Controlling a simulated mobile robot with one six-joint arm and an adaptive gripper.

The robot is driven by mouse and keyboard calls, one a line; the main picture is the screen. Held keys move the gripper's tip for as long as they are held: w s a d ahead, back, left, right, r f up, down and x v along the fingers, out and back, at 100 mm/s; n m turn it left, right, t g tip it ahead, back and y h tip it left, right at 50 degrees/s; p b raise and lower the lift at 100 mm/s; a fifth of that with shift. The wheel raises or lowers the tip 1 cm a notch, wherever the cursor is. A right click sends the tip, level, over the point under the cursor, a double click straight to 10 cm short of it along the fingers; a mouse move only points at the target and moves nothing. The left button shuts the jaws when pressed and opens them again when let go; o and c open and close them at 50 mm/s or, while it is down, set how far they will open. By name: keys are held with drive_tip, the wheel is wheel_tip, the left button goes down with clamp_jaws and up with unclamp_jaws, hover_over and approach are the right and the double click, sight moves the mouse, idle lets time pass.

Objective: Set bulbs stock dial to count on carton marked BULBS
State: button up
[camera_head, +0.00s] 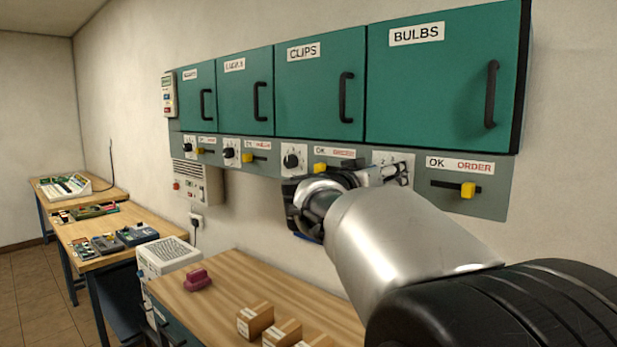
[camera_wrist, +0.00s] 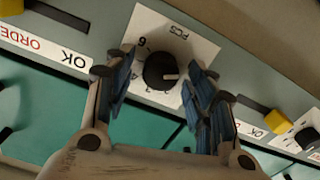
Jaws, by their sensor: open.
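The bulbs stock dial (camera_wrist: 160,72) is a black knob with a pale pointer line on a white plate marked PCS. The picture is turned over, and the line points to the right in it; some digits are hidden. My gripper (camera_wrist: 160,82) is open, with a finger on each side of the knob; I cannot tell whether they touch it. In the head view my gripper (camera_head: 385,174) reaches the dial plate (camera_head: 393,158) below the BULBS cabinet door (camera_head: 445,75) and hides the knob. Several small cartons (camera_head: 255,320) stand on the bench; their markings are unreadable, so I cannot tell which is BULBS.
The bulbs OK/ORDER slider, with a yellow knob (camera_head: 468,190), sits right of the dial. The clips slider (camera_head: 320,168) and clips dial (camera_head: 293,160) sit left. A dark pink object (camera_head: 198,279) lies on the wooden bench (camera_head: 235,290). Door handles (camera_head: 491,95) stick out above.

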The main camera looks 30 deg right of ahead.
drive_tip(key=shift+c, duration=0.6)
drive_tip(key=c, duration=0.9)
drive_tip(key=shift+c, duration=0.2)
